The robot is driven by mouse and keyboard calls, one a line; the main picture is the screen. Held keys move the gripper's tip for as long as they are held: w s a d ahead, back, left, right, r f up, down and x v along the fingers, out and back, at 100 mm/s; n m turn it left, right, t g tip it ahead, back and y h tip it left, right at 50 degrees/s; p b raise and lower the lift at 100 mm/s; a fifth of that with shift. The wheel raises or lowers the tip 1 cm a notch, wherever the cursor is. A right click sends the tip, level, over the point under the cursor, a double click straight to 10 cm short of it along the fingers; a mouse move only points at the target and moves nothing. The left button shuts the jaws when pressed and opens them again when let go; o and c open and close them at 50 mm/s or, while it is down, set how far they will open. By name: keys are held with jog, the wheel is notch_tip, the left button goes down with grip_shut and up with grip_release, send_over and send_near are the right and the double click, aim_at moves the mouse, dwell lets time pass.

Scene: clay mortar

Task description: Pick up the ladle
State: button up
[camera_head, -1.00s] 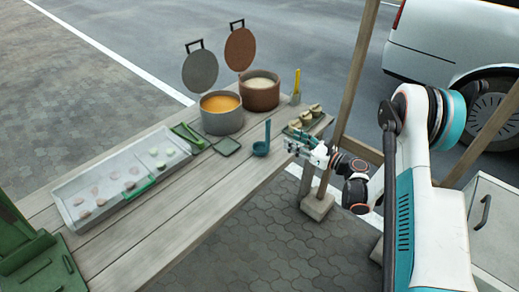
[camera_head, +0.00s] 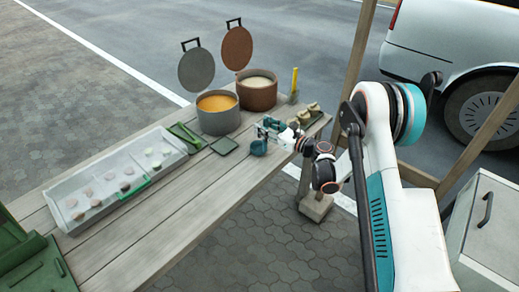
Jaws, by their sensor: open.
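The ladle (camera_head: 259,147) is teal, with its bowl low on the wooden table near the right edge and its handle upright. My gripper (camera_head: 268,129) comes in from the right at the ladle's handle. Its jaws are open and they overlap the handle in this view, hiding much of it. I cannot tell whether the fingers touch the handle or are on both sides of it.
A grey pot (camera_head: 219,120) with orange contents and a brown pot (camera_head: 257,98) stand behind the ladle. A small green square (camera_head: 224,146) lies left of it. A tray (camera_head: 75,225) with several small pieces is farther left. A wooden post (camera_head: 352,75) stands behind my arm.

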grip_shut()
jog(key=shift+w+r, duration=0.1)
jog(key=shift+r, duration=0.05)
